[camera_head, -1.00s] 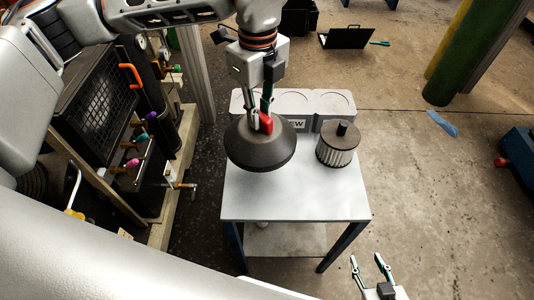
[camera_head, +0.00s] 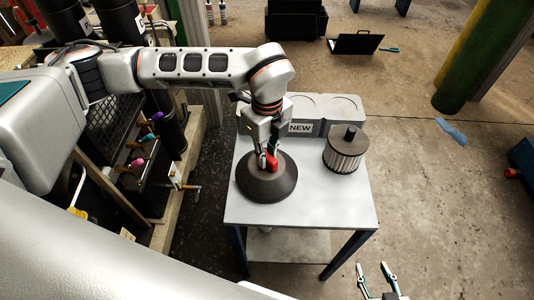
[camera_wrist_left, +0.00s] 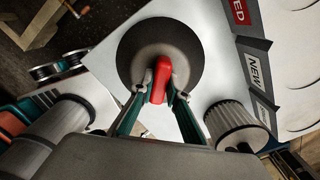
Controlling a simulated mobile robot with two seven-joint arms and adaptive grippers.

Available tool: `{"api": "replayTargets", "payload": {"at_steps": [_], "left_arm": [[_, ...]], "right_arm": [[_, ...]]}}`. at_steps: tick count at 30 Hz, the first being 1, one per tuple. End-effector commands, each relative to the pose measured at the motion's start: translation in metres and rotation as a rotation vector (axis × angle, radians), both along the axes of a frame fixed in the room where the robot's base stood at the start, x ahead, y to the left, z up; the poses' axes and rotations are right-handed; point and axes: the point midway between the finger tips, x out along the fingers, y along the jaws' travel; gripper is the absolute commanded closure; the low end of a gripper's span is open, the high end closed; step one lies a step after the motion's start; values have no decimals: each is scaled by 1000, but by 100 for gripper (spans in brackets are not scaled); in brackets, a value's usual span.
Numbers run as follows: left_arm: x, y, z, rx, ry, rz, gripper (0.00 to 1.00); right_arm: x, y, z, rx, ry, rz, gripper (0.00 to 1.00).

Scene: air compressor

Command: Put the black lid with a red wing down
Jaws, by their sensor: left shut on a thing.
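The black lid (camera_head: 262,187) is a wide dark cone with a red wing (camera_head: 271,162) on top. In the head view it is at the left part of the white table top (camera_head: 335,207), level and at or very near the surface; I cannot tell if it touches. My left gripper (camera_head: 267,158) is above it, shut on the red wing. The left wrist view shows the red wing (camera_wrist_left: 161,80) between the two fingers, with the dark lid (camera_wrist_left: 190,48) below. My right gripper (camera_head: 376,272) is at the bottom edge, fingers apart and empty.
A pleated filter (camera_head: 345,152) with a dark top stands right of the lid. A grey bin row with a "NEW" label (camera_head: 300,128) lines the table's back. The table's front and right are clear. The compressor equipment (camera_head: 130,150) stands to the left.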

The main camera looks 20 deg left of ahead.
Motion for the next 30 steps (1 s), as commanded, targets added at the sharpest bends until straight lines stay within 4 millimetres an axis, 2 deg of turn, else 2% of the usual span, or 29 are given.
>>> {"api": "replayTargets", "payload": {"at_steps": [8, 9, 11, 23, 26, 30], "left_arm": [[1, 0, 0, -1, -3, -1, 100], [1, 0, -1, -1, -2, -1, 83], [1, 0, -1, 0, -2, -1, 68], [1, 0, 3, -1, -3, -1, 68], [2, -1, 13, -2, -6, -2, 68], [2, -1, 39, -3, -9, -3, 68]], "right_arm": [[1, 0, 1, -1, -2, 0, 60], [1, 0, 1, -1, -2, 0, 60], [1, 0, 1, -1, -1, 0, 60], [0, 0, -1, -1, 1, -1, 60], [0, 0, 0, -1, 2, 0, 60], [0, 0, 2, 1, 1, -1, 60]]}}
